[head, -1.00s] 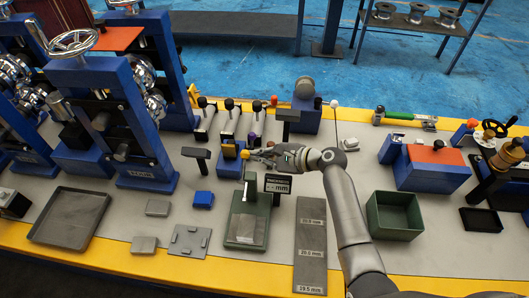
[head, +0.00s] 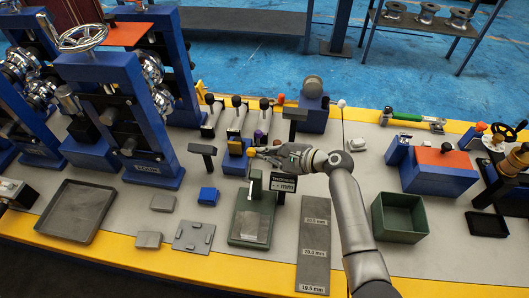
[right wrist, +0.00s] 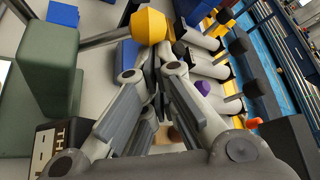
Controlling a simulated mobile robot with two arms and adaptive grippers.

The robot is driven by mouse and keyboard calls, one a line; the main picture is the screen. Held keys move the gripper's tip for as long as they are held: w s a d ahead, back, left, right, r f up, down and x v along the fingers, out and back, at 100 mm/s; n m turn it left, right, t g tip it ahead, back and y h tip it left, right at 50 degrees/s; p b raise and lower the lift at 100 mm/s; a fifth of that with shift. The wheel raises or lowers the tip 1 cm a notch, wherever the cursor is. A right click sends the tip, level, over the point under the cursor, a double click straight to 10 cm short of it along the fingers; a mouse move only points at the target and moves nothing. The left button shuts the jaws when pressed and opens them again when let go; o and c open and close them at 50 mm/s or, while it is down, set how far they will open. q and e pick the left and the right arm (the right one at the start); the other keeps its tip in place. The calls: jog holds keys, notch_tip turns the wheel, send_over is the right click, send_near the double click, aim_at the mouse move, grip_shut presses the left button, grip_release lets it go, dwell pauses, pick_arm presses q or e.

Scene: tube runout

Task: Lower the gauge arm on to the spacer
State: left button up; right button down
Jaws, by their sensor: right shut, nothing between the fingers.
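The gauge has a green base (head: 244,226), a green upright block (head: 256,186) and a dark display (head: 281,184) marked mm with dashes. Its yellow knob (head: 251,153) is raised above the block; in the right wrist view the knob (right wrist: 149,26) sits on a thin grey rod. My right gripper (head: 266,153) is shut and empty, its fingertips (right wrist: 156,75) right beside the knob. Whether they touch it I cannot tell. I cannot make out a spacer under the gauge arm for certain. My left gripper is not in view.
A grey strip (head: 314,240) marked 20.5, 20.0 and 19.5 mm lies right of the gauge. A green bin (head: 399,215) stands further right. A blue block (head: 208,196) and small grey plates (head: 194,236) lie left.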

aim_at(261, 170)
jog(key=shift+s+r, duration=0.1)
jog(key=shift+r, duration=0.05)
jog(key=s+r+n+t+b, duration=0.1)
jog(key=n+b, duration=0.1)
jog(key=s+r+n+t+y+b, duration=0.1)
jog(key=n+b, duration=0.1)
jog(key=b, duration=0.1)
jog(key=s+a+r+n+t+b, duration=0.1)
jog(key=s+t+b, duration=0.1)
jog(key=shift+n, duration=0.4)
jog(key=shift+s+a+r+n+t+y+b, duration=0.15)
jog(key=shift+s+r+n+y+b, duration=0.15)
jog(key=shift+s+b, duration=0.2)
jog(key=shift+s+r+n+t+y+b, duration=0.2)
jog(key=shift+s+r+n+b, duration=0.15)
jog(key=shift+s, duration=0.2)
jog(key=shift+s+a+r, duration=0.1)
jog(key=shift+s+r, duration=0.05)
jog(key=shift+s, duration=0.35)
